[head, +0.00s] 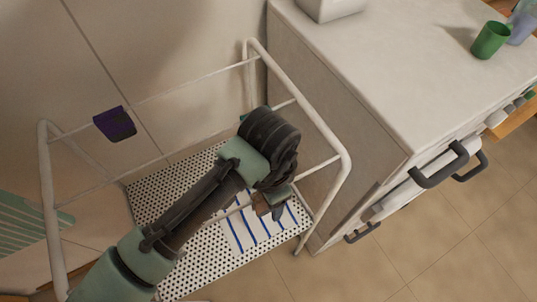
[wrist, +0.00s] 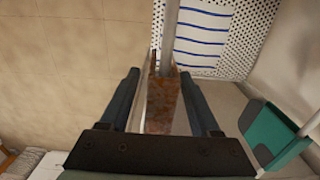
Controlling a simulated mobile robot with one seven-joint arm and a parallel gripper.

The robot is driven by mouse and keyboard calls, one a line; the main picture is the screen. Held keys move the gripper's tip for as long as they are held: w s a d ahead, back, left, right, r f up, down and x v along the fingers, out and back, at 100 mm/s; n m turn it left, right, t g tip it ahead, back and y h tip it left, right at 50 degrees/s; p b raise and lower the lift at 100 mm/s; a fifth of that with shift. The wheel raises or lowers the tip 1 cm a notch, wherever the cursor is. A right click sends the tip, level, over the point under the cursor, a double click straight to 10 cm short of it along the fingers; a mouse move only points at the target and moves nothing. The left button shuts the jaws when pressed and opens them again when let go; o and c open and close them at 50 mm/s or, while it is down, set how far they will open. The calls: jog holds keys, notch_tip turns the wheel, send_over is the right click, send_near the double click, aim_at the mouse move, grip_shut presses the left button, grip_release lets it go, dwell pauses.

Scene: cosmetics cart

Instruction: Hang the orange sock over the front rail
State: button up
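The orange sock, rust-brown in this light, lies between my fingers in the wrist view (wrist: 161,104). It appears draped over a pale rail (wrist: 168,40), which runs out from its far end. In the head view a brown bit of it (head: 264,207) shows below my gripper (head: 272,196), at the near side of the white cart. In the wrist view my gripper (wrist: 161,82) has its two dark fingers apart, one on each side of the sock, with narrow gaps visible. The sock's lower part is hidden.
A dark purple cloth (head: 115,124) hangs on the back rail. A teal cloth (wrist: 272,135) hangs at right in the wrist view. A blue-striped white cloth (head: 243,232) lies on the perforated shelf (head: 205,262). A cabinet (head: 400,70) with a green cup (head: 490,40) stands at right.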

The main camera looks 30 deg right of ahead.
notch_tip(320, 180, up, 13)
jog(key=shift+b, duration=1.05)
